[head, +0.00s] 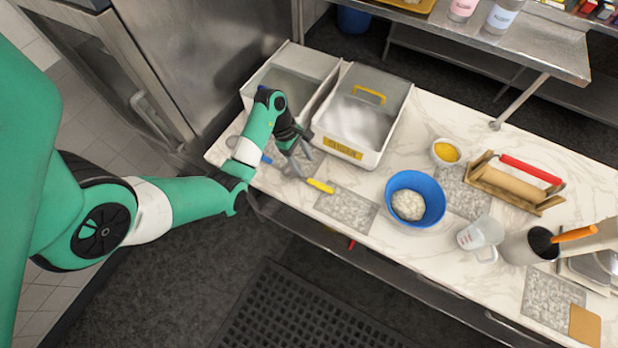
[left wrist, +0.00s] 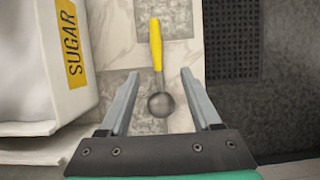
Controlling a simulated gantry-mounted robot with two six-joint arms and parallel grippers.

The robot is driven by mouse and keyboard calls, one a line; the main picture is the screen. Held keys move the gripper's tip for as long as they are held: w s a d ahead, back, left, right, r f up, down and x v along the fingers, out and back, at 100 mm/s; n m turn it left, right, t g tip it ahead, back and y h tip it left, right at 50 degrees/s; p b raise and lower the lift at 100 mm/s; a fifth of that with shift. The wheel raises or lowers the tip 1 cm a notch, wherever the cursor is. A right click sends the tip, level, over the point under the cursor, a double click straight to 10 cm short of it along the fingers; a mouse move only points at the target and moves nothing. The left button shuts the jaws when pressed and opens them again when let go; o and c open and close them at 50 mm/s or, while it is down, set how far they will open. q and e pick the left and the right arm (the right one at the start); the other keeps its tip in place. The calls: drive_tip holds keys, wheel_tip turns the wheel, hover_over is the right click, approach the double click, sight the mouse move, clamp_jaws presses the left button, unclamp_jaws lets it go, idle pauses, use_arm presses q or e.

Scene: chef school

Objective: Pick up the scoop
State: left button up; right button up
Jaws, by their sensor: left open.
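The scoop has a yellow handle and a round dark metal bowl. In the head view its yellow handle (head: 321,186) points right and toward the front edge of the counter, and its bowl is partly hidden by my left gripper. My left gripper (head: 299,165) is over the bowl end, open and empty. In the left wrist view the scoop (left wrist: 157,62) lies with its bowl between the two open fingers of the left gripper (left wrist: 157,85) and its handle pointing away. The fingers do not appear to touch it. My right gripper is not in view.
A white bin labelled sugar (head: 350,158) stands just behind the gripper, close to its side; it also shows in the left wrist view (left wrist: 85,95). Another open bin (head: 247,90) stands left of it. A blue bowl (head: 433,216) with dough is to the right. The counter's front edge is near.

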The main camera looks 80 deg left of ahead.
use_arm(q)
drive_tip(key=b, duration=0.1)
hover_over(319, 184)
drive_tip(key=s+a, duration=0.2)
wheel_tip(319, 184, down, 6)
drive_tip(key=shift+s+r, duration=0.1)
drive_tip(key=shift+r, duration=0.05)
drive_tip(key=x, duration=0.2)
drive_tip(key=b+x, duration=0.1)
drive_tip(key=x, duration=0.2)
drive_tip(key=shift+w+d, duration=0.1)
drive_tip(key=shift+w, duration=0.15)
clamp_jaws()
